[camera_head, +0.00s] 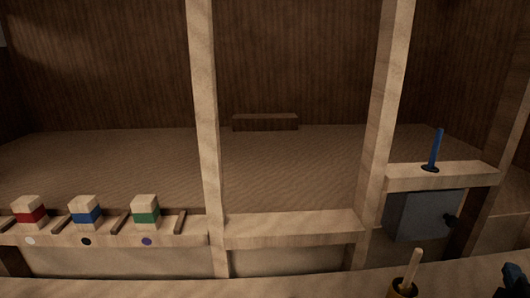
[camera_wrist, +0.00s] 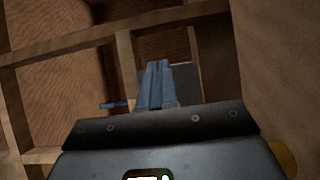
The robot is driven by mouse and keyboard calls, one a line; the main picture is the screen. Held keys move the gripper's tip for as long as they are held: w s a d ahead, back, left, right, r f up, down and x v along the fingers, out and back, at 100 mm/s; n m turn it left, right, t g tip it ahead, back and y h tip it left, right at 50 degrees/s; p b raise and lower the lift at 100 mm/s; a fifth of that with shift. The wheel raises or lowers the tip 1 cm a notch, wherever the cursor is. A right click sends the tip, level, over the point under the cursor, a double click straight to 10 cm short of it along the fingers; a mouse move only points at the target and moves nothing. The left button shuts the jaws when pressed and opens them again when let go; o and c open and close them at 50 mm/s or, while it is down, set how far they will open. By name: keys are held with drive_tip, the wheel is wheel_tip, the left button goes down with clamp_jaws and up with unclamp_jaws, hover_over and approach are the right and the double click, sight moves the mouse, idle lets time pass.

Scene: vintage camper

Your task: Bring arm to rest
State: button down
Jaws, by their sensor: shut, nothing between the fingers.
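My gripper (camera_wrist: 160,68) shows in the middle of the wrist view. Its two blue-grey fingers are pressed together and nothing is held between them. Behind the fingers is a grey panel (camera_wrist: 183,80) framed by wooden beams. A thin blue stick (camera_wrist: 113,104) shows left of the fingers, apart from them. In the head view a dark shape (camera_head: 514,277) cuts into the lower right corner; I cannot tell whether it is part of my arm.
A blue stick (camera_head: 436,148) stands upright on the right shelf (camera_head: 455,175), above a grey box (camera_head: 422,215). Red (camera_head: 30,214), blue (camera_head: 86,213) and green (camera_head: 146,213) banded blocks sit on the left ledge. A cup with a wooden handle (camera_head: 411,268) stands in front. Wooden posts (camera_head: 204,120) rise from the ledge.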

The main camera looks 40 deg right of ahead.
drive_tip(key=w+a+f+t+y, duration=0.2)
drive_tip(key=a+t+y, duration=0.15)
drive_tip(key=a, duration=0.75)
drive_tip(key=w+a+f+t+y, duration=0.25)
drive_tip(key=a+y, duration=0.25)
drive_tip(key=a, duration=0.5)
drive_tip(key=s+a+r+m+y, duration=0.1)
drive_tip(key=s+a+r+y, duration=0.1)
drive_tip(key=a, duration=0.5)
drive_tip(key=s+a+r+m+t+y, duration=0.1)
drive_tip(key=s+a+r+m+y, duration=0.1)
drive_tip(key=a, duration=0.4)
drive_tip(key=s+a+r+m+y, duration=0.1)
drive_tip(key=s+a+r+y, duration=0.1)
drive_tip(key=a, duration=0.5)
drive_tip(key=shift+s+a+m+t+y, duration=0.3)
drive_tip(key=shift+s+a+y, duration=0.05)
drive_tip(key=shift+s+y, duration=0.45)
